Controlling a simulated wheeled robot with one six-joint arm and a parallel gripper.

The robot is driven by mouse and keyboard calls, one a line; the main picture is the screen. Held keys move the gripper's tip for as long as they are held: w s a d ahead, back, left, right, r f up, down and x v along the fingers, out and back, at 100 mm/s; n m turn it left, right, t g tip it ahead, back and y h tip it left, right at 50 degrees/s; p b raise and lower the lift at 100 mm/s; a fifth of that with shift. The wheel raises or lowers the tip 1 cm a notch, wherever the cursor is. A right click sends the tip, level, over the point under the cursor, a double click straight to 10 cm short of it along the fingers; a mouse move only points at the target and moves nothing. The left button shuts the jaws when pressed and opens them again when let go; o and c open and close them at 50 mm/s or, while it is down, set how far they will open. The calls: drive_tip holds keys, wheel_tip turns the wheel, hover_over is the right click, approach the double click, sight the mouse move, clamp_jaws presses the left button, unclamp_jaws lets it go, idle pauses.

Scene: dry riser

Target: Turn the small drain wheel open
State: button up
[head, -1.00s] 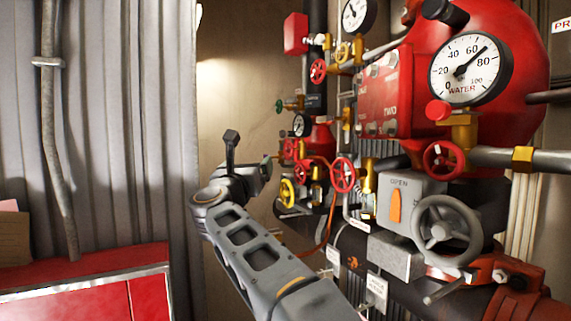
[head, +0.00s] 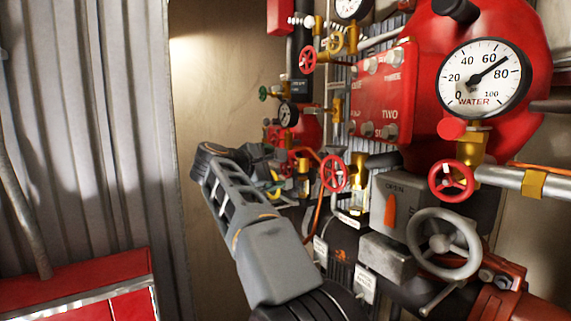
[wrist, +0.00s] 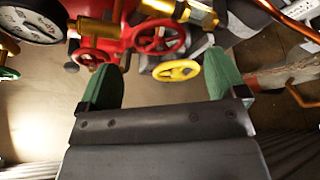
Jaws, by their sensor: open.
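A small yellow handwheel (wrist: 177,71) shows in the wrist view between and just beyond the two green finger pads of my gripper (wrist: 162,66). It lies nearer the right pad, and no grip on it shows. My gripper is open and empty. A red handwheel (wrist: 158,38) sits just above the yellow one, and a smaller red wheel (wrist: 95,56) is at upper left. No label shows which is the drain wheel. In the head view my forearm and wrist reach toward the low pipework and hide most of the yellow wheel and the fingers.
A red handwheel (head: 334,173) stands right of my wrist. A large grey handwheel (head: 443,243), a grey box with an orange lever (head: 390,213) and a water gauge (head: 485,78) are further right. Orange piping (wrist: 294,20) passes at the wrist view's upper right. The corrugated wall side is open.

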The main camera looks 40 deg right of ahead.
sight(284, 168)
drive_tip(key=shift+p+x, duration=0.75)
drive_tip(key=shift+x, duration=2.1)
drive_tip(key=c, duration=0.9)
